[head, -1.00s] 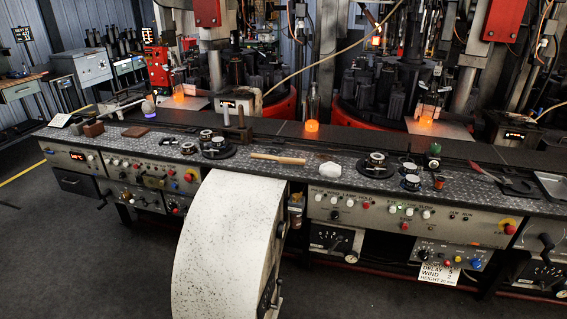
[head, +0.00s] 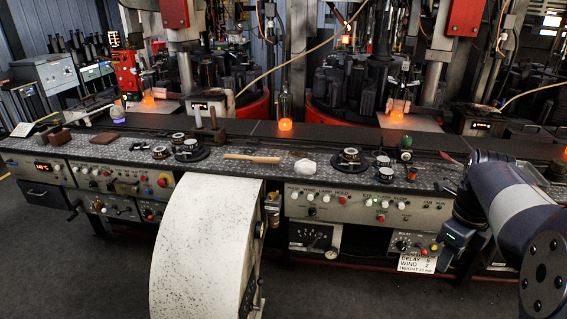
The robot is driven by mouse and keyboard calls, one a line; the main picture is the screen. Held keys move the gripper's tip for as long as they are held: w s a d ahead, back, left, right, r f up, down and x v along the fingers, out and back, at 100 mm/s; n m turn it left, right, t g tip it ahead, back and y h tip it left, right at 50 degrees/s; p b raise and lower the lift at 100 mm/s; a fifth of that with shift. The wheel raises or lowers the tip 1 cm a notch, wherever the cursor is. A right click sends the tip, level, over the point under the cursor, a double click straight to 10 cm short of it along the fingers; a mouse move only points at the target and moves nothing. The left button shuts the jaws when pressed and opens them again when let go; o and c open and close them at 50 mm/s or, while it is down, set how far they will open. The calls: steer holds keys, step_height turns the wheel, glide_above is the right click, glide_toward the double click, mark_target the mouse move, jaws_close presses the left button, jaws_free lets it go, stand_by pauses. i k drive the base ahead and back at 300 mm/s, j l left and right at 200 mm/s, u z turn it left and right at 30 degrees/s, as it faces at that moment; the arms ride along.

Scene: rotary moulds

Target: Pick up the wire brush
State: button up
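A light wooden brush-like piece (head: 252,158), which looks like the wire brush, lies flat on the patterned metal top of the console in the head view, left of a white rounded lump. Its bristles are too small to make out. My gripper (head: 456,242) is at the right, in front of the console's front panel, well to the right of the brush and apart from it. It is dark and small here, and its fingers cannot be made out.
A large speckled white curved cover (head: 205,250) juts out in front. Machines stand behind.

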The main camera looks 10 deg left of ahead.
mark_target(260, 162)
steer(key=i+u, duration=0.1)
steer(key=u, duration=0.85)
steer(key=i+l+u, duration=0.1)
steer(key=u, duration=0.35)
steer(key=i+l+u, duration=0.3)
steer(key=l, duration=0.25)
steer(key=i+l+u, duration=0.3)
steer(key=i+l, duration=0.15)
steer(key=l, duration=0.25)
steer(key=i+l+u, duration=0.15)
steer(key=l, duration=0.15)
steer(key=i+l+u, duration=0.15)
steer(key=l, duration=0.25)
steer(key=i+l, duration=0.1)
steer(key=l, duration=0.35)
